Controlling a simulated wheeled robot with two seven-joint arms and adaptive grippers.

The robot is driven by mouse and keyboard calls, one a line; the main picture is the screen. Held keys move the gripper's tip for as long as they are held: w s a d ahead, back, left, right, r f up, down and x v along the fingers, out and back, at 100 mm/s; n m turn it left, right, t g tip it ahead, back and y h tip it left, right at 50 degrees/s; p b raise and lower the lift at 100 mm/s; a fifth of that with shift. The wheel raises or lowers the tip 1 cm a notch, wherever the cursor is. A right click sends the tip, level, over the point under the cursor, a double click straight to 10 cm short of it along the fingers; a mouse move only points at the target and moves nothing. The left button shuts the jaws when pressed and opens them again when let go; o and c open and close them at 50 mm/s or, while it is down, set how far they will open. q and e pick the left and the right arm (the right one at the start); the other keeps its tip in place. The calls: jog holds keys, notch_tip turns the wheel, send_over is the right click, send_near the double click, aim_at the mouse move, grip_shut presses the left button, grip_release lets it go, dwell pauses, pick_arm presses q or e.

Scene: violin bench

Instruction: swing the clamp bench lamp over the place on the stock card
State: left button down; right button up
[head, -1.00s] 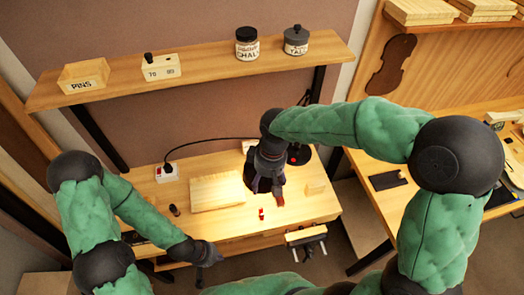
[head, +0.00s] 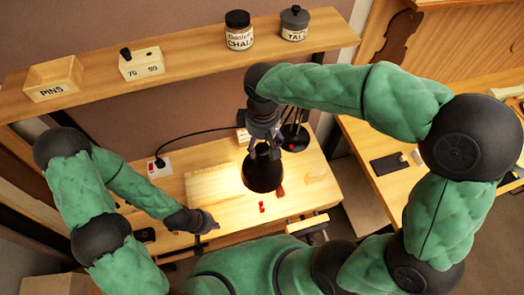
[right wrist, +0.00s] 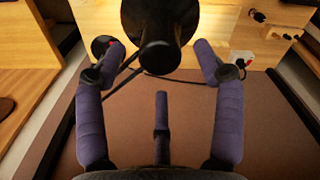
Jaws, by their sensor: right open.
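The clamp lamp's black shade (head: 263,172) hangs over the bench, just right of a pale wooden board (head: 207,184). Its dark base (head: 293,137) stands behind and to the right. My right gripper (head: 263,136) is at the top of the shade in the head view. In the right wrist view the purple fingers of my right gripper (right wrist: 160,72) are spread, with the dark lamp head (right wrist: 157,40) between and beyond them; contact is unclear. My left gripper (head: 207,222) is low at the bench's front left, its jaws too small to read. I cannot make out the stock card.
Small red pieces (head: 262,207) lie on the bench (head: 313,197) in front of the shade. A white socket box (head: 160,167) with a black cable stands at the back left. A shelf (head: 190,72) above carries jars and boxes. A second bench stands at the right.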

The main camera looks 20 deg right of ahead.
aim_at(263, 155)
notch_tip(263, 155, down, 7)
jog(key=shift+w+f+p, duration=0.1)
jog(key=shift+w+p, duration=0.05)
jog(key=shift+p, duration=0.15)
grip_shut()
